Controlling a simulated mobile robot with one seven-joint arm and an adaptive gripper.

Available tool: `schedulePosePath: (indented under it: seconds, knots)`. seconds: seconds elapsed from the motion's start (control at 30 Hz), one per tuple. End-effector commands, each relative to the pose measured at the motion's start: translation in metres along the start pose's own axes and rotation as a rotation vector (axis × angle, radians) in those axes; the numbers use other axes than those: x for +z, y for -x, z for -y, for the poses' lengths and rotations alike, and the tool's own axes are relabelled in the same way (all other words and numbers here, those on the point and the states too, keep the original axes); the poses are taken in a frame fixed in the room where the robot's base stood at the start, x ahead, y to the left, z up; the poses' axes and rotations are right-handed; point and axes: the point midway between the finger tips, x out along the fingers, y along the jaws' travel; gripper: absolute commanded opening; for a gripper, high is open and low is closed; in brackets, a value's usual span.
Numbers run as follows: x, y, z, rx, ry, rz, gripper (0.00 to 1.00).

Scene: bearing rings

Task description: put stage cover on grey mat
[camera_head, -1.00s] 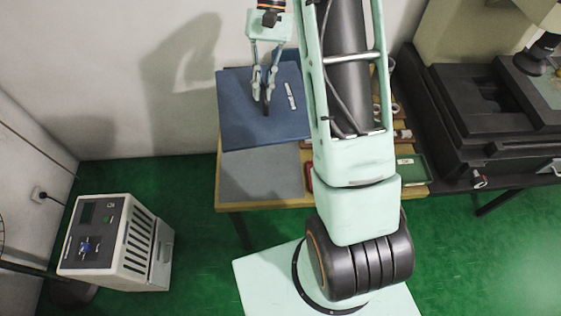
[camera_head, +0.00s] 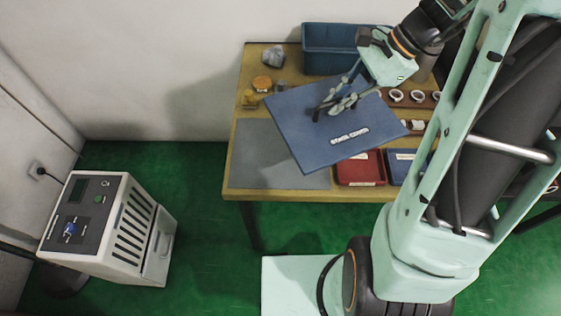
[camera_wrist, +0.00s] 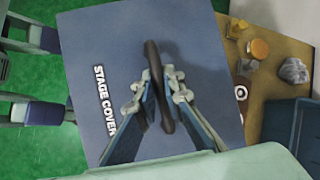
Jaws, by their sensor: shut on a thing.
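The stage cover (camera_head: 300,118) is a flat blue panel with "STAGE COVER" lettering and a dark handle. In the wrist view the panel (camera_wrist: 95,45) fills the middle, with the handle (camera_wrist: 156,80) between the fingers. My gripper (camera_head: 328,110) is shut on the handle; the fingers also show in the wrist view (camera_wrist: 158,100). The panel is held above the table, turned at an angle. The grey mat (camera_head: 260,160) lies flat at the table's left front. The panel overlaps its right part in the head view and hides some of it.
A blue bin (camera_head: 325,50) stands at the table's back. A clear lump (camera_head: 273,56), an orange-lidded jar (camera_head: 262,84) and a yellow item (camera_head: 249,98) are at back left. A red tray (camera_head: 361,170) and a blue tray (camera_head: 402,168) sit right of the mat. White rings (camera_head: 396,95) are at right.

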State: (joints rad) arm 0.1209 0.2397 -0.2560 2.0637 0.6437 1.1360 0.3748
Motion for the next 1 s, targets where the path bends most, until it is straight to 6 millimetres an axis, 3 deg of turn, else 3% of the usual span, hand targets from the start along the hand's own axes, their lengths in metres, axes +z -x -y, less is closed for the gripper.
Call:
schedulePosePath:
  seconds: [0.03, 0.13, 0.47, 0.67, 0.9, 1.0]
  knots:
    - [-0.006, -0.018, -0.009, -0.035, -0.058, -0.017, 0.00]
    - [-0.011, -0.030, -0.020, -0.096, -0.171, -0.050, 0.00]
    - [-0.018, -0.050, -0.035, -0.195, -0.360, -0.105, 0.00]
    - [-0.007, -0.080, -0.016, -0.194, -0.364, -0.106, 0.00]
    - [0.012, -0.131, 0.018, -0.193, -0.362, -0.106, 0.00]
    - [0.009, -0.158, 0.022, -0.192, -0.367, -0.107, 0.00]
